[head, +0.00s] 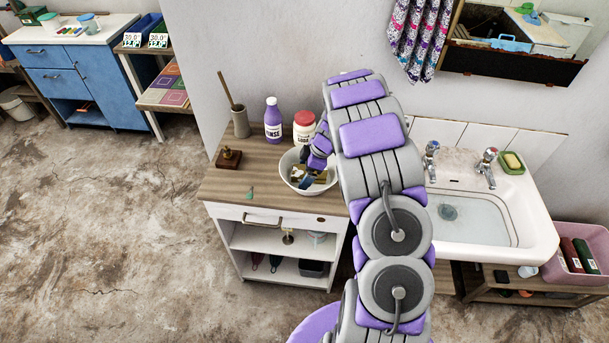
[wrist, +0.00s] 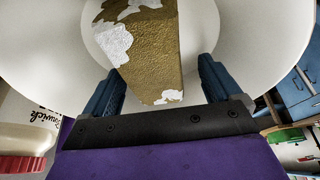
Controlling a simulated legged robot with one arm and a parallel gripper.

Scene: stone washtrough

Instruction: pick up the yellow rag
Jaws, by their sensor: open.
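The yellow rag (wrist: 152,65), mustard with white patches, lies in the white bowl (head: 291,184) on the wooden cabinet top. In the wrist view it runs down from the top edge, between my two fingers, inside the pale bowl (wrist: 50,45). My gripper (head: 309,169) reaches down into the bowl in the head view. Its blue fingers (wrist: 158,78) are spread apart, one on each side of the rag, with gaps beside it. Whether either finger touches the bowl cannot be told. In the head view the rag is small and partly hidden by my gripper.
A purple rinse bottle (head: 273,121) and a white jar with a red lid (head: 304,128) stand behind the bowl. A brush in a holder (head: 240,122) and a brown stamp-like object (head: 229,158) are left. A sink (head: 470,213) lies right, beyond my arm.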

